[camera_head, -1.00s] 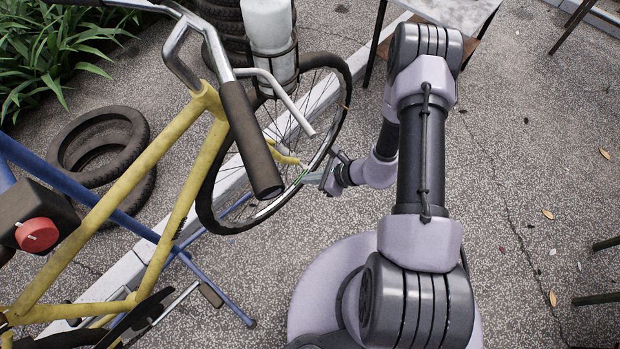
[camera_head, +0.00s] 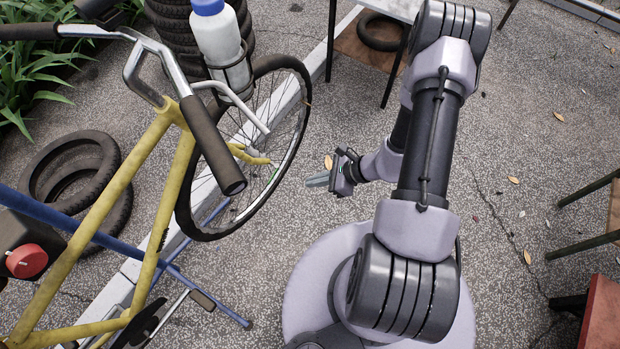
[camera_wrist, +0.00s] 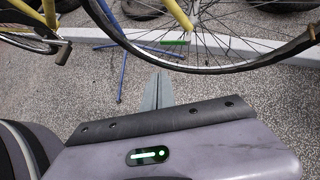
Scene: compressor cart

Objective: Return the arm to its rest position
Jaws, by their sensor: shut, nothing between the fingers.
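My gripper (camera_head: 317,181) is at the end of my folded arm in the head view, pointing left, over bare pavement. Its fingers (camera_wrist: 157,88) show in the wrist view, pressed together with nothing between them. The gripper is to the right of the bicycle's front wheel (camera_head: 297,133) and apart from it in the head view. In the wrist view the wheel (camera_wrist: 210,70) lies beyond the fingertips.
A yellow bicycle (camera_head: 158,225) on a blue stand (camera_head: 232,315) fills the left side, with a white bottle (camera_head: 216,42) at its front. Tyres (camera_head: 68,180) lie behind it. Stool legs (camera_head: 585,242) and a red-topped piece (camera_head: 602,315) stand at the right.

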